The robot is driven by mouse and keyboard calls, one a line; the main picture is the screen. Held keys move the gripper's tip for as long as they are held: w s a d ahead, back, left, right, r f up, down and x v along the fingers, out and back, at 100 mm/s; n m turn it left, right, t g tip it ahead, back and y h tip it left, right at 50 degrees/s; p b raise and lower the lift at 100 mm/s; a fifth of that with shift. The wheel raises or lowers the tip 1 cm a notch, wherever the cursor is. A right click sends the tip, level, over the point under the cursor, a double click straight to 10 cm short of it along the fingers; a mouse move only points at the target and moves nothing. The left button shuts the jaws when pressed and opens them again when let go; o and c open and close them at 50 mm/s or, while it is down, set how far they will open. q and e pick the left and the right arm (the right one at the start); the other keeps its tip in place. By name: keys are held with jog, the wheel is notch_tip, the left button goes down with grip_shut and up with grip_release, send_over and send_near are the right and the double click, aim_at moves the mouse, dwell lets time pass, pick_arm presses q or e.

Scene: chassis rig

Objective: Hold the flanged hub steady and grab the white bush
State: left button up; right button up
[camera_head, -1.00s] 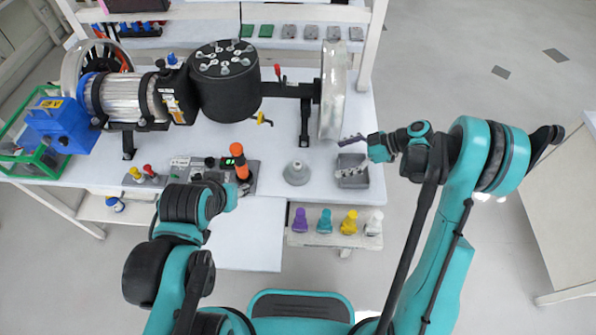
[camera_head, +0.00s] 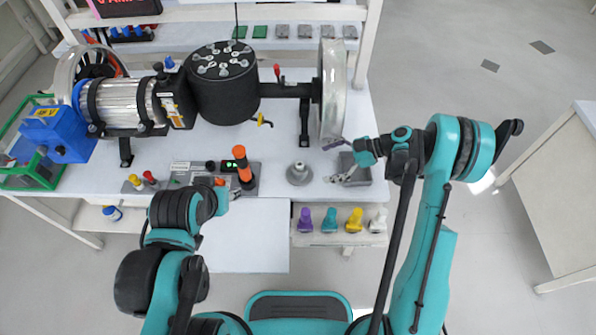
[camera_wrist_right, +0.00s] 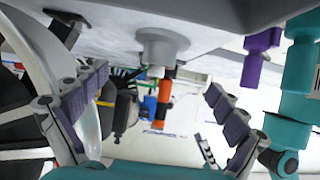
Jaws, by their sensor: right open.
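The flanged hub (camera_head: 299,173) is a grey stepped cone standing upright on the white table. It also shows in the right wrist view (camera_wrist_right: 162,46), beyond and between the finger tips. The white bush (camera_head: 378,220) stands at the right end of a row of coloured bushes on a small front shelf. My right gripper (camera_head: 338,162) is open and empty, to the right of the hub, its fingers spread toward it and apart from it. In the wrist view both padded fingers of this gripper (camera_wrist_right: 158,88) show. My left gripper (camera_head: 236,193) is mostly hidden near the control box.
Purple (camera_head: 305,220), teal (camera_head: 329,220) and yellow (camera_head: 354,220) bushes stand beside the white one. A grey tray (camera_head: 378,174) lies under my right gripper. A large metal disc (camera_head: 333,90) stands behind it. An orange-topped post (camera_head: 242,165) rises left of the hub.

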aim_at(306, 168)
jog(key=b+x, duration=0.2)
jog(key=x, duration=0.5)
jog(key=shift+a+f, duration=0.15)
jog(key=shift+f, duration=0.05)
jog(key=shift+a+f+b, duration=0.15)
jog(key=shift+a+b, duration=0.25)
jog(key=shift+a, duration=0.15)
